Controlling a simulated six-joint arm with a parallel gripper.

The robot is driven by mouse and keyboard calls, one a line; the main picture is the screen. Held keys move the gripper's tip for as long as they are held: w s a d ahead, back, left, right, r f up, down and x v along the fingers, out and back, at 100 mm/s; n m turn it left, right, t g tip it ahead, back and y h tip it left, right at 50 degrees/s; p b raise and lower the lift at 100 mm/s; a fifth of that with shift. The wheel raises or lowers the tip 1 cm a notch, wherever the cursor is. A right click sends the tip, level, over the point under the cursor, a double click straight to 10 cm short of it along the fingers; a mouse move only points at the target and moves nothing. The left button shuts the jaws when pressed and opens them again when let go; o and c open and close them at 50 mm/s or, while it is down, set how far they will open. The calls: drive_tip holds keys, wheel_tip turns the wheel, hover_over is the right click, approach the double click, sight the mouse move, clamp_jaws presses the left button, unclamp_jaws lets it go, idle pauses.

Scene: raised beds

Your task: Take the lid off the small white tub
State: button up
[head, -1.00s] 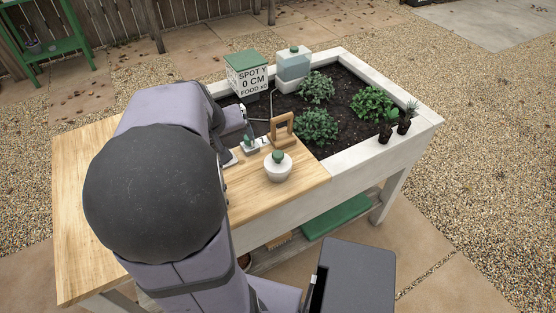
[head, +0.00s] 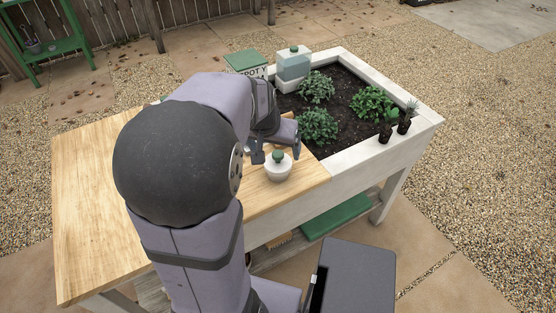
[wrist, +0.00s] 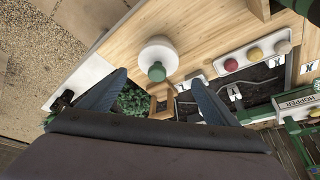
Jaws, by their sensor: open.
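The small white tub (head: 278,172) stands on the wooden worktop near its right end, beside the soil bed. Its lid has a round green knob (head: 278,155). In the wrist view the tub (wrist: 158,50) shows from above, with the green knob (wrist: 156,72) between and a little beyond the finger tips. My gripper (head: 277,147) is open and empty, just behind and above the tub in the head view. In the wrist view its two fingers (wrist: 158,78) are spread wide on either side of the knob. I cannot tell how high they are above it.
A wooden stand (wrist: 162,98) is close behind the tub, between my fingers. A white tray with coloured knobs (wrist: 255,52) lies to the right in the wrist view. The soil bed (head: 342,115) holds several plants. The left worktop (head: 85,200) is clear.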

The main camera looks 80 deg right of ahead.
sight(278, 154)
drive_tip(key=shift+s+x, duration=0.15)
drive_tip(key=shift+x, duration=0.8)
drive_tip(key=shift+s+x, duration=0.15)
drive_tip(key=shift+x, duration=0.8)
drive_tip(key=shift+d+f, duration=0.35)
drive_tip(key=shift+f, duration=0.2)
drive_tip(key=c, duration=1.1)
